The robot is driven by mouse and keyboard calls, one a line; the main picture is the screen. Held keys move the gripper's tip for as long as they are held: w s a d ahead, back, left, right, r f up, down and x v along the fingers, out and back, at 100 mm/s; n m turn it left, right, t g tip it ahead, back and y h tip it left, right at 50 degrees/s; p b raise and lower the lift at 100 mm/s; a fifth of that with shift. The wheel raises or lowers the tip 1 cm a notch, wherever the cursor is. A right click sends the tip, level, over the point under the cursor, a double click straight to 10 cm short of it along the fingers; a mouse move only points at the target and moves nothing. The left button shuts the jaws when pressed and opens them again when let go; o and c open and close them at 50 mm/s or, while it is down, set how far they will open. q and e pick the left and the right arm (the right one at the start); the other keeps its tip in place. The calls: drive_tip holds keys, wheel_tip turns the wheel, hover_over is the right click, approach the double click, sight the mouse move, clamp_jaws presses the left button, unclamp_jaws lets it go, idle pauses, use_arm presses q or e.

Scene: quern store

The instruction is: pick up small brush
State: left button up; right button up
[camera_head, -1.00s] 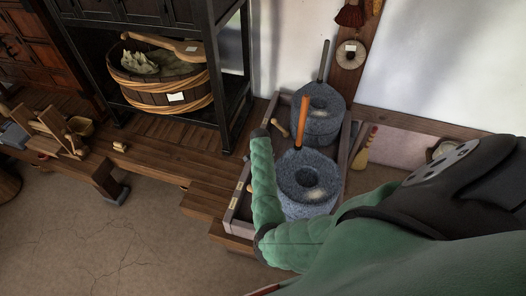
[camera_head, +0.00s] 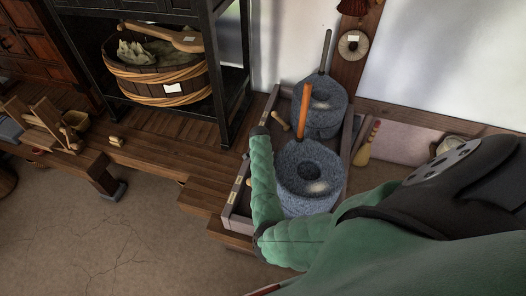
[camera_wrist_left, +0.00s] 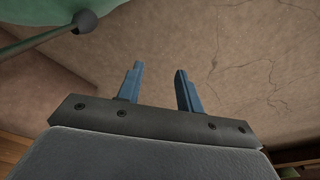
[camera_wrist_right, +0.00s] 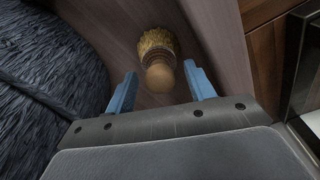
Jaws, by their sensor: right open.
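The small brush (camera_wrist_right: 158,58) shows in the right wrist view, with yellow bristles at the far end and a round wooden handle toward me. It lies on the wooden tray floor beside a dark stone quern (camera_wrist_right: 45,75). My right gripper (camera_wrist_right: 160,82) is open, with its fingertips on either side of the handle end; I cannot tell how far above it they are. In the head view my green arm hides this gripper and most of that spot. My left gripper (camera_wrist_left: 158,70) is open and empty above the bare floor.
Two stone querns (camera_head: 308,180) (camera_head: 322,108) with upright handles stand in the wooden tray (camera_head: 238,205). A small wooden tool (camera_head: 280,121) lies behind. A hand broom (camera_head: 365,150) leans at the right. A black shelf holds a wooden tub (camera_head: 160,88). The floor (camera_head: 80,230) at left is clear.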

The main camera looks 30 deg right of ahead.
clamp_jaws()
